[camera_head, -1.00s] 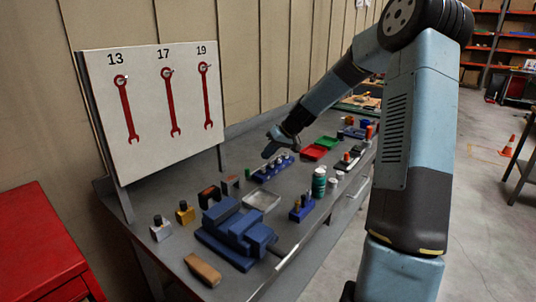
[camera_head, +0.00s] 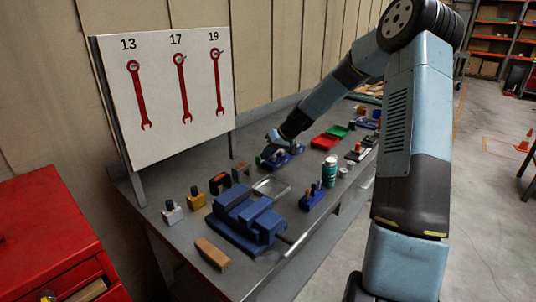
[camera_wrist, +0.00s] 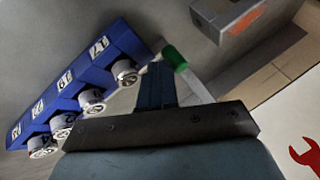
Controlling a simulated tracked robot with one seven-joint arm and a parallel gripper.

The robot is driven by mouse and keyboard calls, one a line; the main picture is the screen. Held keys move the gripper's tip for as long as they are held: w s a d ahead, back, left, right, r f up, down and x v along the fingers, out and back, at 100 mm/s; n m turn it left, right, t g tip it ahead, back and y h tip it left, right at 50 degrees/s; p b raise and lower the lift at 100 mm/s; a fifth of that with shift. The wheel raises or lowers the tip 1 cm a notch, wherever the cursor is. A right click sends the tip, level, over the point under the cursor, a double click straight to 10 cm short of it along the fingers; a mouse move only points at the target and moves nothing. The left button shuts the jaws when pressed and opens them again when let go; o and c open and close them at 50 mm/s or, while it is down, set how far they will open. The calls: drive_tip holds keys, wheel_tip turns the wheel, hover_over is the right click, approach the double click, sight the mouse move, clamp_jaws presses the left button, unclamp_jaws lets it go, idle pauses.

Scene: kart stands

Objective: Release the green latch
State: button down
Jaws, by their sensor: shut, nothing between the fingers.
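The green latch (camera_wrist: 175,58) shows in the wrist view as a small green cylinder just beyond my fingertips. It appears as a small green spot in the head view (camera_head: 258,161) at the near left end of the blue socket rail (camera_head: 292,157). In the wrist view the rail (camera_wrist: 72,85) runs diagonally at the left, with several numbered sockets on it. My gripper (camera_head: 268,152) is low over the bench at the rail's left end. In the wrist view its fingers (camera_wrist: 157,82) are together and empty, close to the green latch. I cannot tell whether they touch it.
A grey-orange block (camera_wrist: 238,18) lies beyond the latch. A green can (camera_head: 329,173) and a red tray (camera_head: 325,142) are to the right. A wrench panel (camera_head: 160,130) stands behind.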

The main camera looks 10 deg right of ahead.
drive_tip(key=shift+s+a, duration=0.95)
drive_tip(key=shift+a, duration=0.3)
